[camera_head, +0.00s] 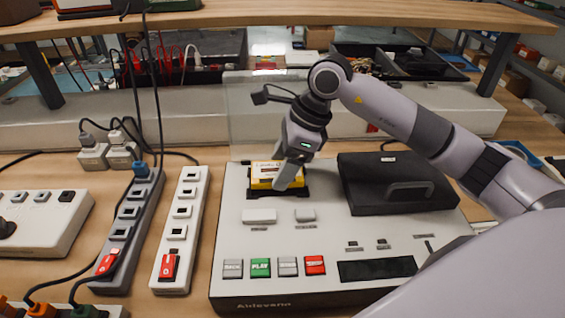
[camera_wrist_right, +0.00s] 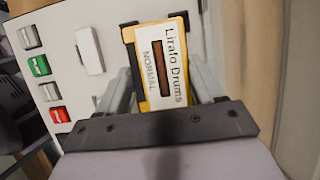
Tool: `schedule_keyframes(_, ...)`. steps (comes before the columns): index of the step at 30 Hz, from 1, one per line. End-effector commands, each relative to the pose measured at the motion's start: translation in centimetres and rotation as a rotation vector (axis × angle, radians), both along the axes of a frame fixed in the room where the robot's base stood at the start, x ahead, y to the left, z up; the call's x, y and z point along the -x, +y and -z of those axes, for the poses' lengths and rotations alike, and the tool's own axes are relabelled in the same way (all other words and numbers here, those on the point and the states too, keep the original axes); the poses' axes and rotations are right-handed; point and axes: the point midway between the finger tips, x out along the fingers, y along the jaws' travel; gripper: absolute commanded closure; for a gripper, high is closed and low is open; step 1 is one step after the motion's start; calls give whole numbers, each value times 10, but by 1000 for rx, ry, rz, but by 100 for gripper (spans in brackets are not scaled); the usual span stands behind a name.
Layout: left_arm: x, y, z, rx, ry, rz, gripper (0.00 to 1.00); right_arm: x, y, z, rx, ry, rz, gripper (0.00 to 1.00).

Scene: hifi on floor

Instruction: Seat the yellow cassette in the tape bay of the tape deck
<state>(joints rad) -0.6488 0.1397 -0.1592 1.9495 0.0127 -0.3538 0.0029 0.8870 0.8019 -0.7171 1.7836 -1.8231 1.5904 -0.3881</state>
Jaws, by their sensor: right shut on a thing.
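The yellow cassette (camera_head: 264,173) with a white label is at the tape bay (camera_head: 252,188) of the white tape deck (camera_head: 233,232). My right gripper (camera_head: 290,172) is shut on it from above. In the right wrist view the cassette (camera_wrist_right: 161,66) sits between the two fingers of my right gripper (camera_wrist_right: 165,85), its label reading "Lirato Drums NORMAL". The bay's dark edges show around the cassette's lower part in the head view. I cannot tell whether it is fully down in the bay. A clear lid (camera_head: 250,115) stands raised behind the bay. My left gripper is not in view.
A closed black lid with a handle (camera_head: 395,185) covers the deck's right side. Deck buttons, including a green PLAY (camera_head: 260,268), line the front. Power strips (camera_head: 180,228) and cables lie to the left. A shelf (camera_head: 300,14) spans above the bench.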

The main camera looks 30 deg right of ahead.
Motion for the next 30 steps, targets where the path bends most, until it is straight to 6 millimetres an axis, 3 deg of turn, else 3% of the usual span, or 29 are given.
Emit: schedule_keyframes(30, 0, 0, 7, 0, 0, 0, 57, 0, 0, 7, 0, -1, 0, 68)
